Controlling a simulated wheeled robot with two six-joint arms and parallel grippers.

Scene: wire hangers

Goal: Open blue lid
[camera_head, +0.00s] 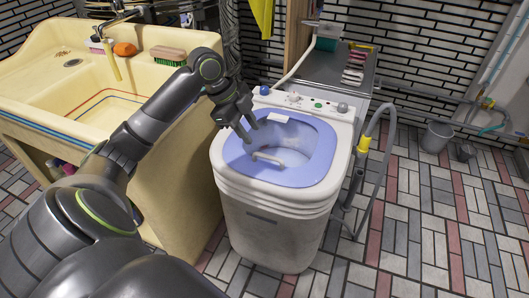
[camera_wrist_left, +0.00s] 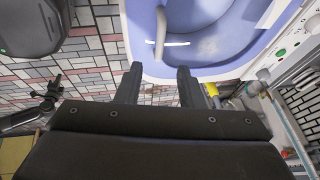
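The blue lid (camera_head: 233,158) lies level on top of a white washing machine (camera_head: 270,221), with a see-through middle and a pale bar handle (camera_head: 267,159) near its front left. My left gripper (camera_head: 249,130) is over the lid's left part, just behind the handle in the head view. Its two fingers are apart with nothing between them. In the left wrist view the open left gripper (camera_wrist_left: 159,76) points toward the blue lid (camera_wrist_left: 141,55), and the pale handle (camera_wrist_left: 160,32) shows beyond the fingertips. Contact with the lid cannot be told. My right gripper is not in view.
A cream sink (camera_head: 180,190) stands close on the left, with a brush (camera_head: 168,55) and orange soap (camera_head: 125,49) on it. A grey hose (camera_head: 389,150) hangs at the machine's right. A metal bucket (camera_head: 436,136) stands farther right; the tiled floor in front is clear.

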